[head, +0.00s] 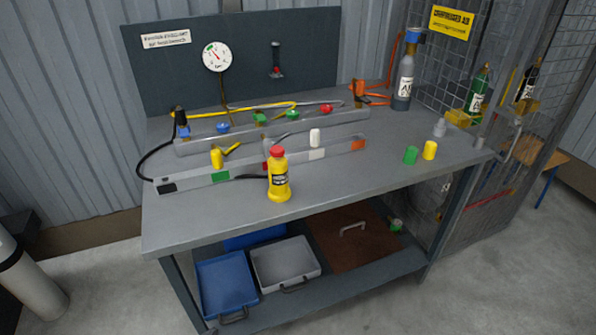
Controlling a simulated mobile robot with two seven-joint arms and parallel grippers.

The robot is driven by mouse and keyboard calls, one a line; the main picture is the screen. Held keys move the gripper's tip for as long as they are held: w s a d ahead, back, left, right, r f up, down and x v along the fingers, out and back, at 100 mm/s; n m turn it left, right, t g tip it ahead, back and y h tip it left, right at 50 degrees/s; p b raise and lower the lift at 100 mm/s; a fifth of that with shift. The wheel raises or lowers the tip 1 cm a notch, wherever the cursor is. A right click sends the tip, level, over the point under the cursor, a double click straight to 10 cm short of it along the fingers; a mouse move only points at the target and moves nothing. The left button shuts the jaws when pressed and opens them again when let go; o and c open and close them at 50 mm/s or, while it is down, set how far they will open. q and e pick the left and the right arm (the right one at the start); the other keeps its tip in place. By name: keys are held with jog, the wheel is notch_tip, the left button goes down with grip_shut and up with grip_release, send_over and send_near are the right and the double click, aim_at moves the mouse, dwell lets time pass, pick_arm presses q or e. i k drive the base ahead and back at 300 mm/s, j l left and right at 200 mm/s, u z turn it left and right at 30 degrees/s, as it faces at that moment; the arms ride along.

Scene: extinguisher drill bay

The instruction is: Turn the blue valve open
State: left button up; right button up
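A blue valve knob (222,128) sits low on the pipe manifold (300,128) at the back left of the workbench. A second blue part (184,131) shows at the manifold's left end, below a black fitting; I cannot tell whether it is a valve. Whether the blue valve is open or closed is too small to tell. Green knobs (292,115) and a red knob (326,108) sit farther right along the same pipes. Neither of my grippers is in view.
A yellow bottle with a red cap (279,178) stands in front of the manifold on the workbench (350,182). A grey strip (245,172) with coloured patches lies between them. A round gauge (216,57) is on the back panel.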

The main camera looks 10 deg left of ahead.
aim_at(222, 128)
jog(key=j, duration=0.5)
jog(key=k+j+u, duration=0.1)
jog(key=j, duration=0.85)
jog(key=i+j+u, duration=0.15)
jog(key=j, duration=0.3)
jog(key=i+j, duration=0.15)
jog(key=j, duration=0.15)
jog(key=i+j+u, duration=0.1)
jog(key=j, duration=0.2)
jog(key=i+j, duration=0.15)
jog(key=j, duration=0.15)
